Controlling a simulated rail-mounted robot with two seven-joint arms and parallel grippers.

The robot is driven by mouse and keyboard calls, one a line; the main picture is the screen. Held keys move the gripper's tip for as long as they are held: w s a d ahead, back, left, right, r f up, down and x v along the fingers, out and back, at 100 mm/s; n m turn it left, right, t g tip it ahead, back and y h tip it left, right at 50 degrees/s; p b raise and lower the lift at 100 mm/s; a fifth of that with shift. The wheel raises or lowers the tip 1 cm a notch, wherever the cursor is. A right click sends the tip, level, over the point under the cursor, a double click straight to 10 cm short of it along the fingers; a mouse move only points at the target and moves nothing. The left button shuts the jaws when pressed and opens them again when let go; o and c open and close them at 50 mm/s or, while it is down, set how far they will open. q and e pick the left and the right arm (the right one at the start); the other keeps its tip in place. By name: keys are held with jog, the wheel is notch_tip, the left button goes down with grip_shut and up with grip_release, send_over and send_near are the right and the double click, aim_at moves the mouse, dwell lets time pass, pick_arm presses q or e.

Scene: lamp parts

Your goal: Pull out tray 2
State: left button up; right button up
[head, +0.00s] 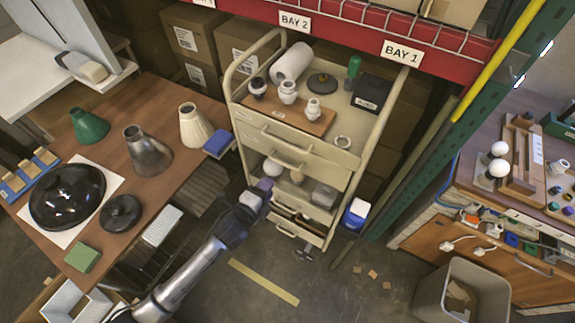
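A beige trolley (246,88) with several stacked trays stands in the middle. Its upper tray front (322,161) has a bar handle. Below it is an open level holding a white ball (273,167), a small beige part (297,176) and a grey box (325,195). Lower tray fronts (298,228) show beneath. I cannot read which tray is number 2. My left gripper (265,184) is at the trolley's left front, beside the open level. Its fingers are small and partly hidden, so I cannot tell whether they are open or touching anything. My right gripper is not in view.
A wooden table (107,142) with lamp shades and a black dome (67,197) stands left. A blue-and-white box (356,214) sits by the trolley's right side. A grey bin (461,290) stands lower right. The floor before the trolley is mostly clear, with a yellow strip (263,281).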

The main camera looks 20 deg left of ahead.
aim_at(286, 164)
pick_arm(q)
jog(key=b+x, duration=0.2)
jog(key=x, duration=1)
grip_shut()
dwell(0.3)
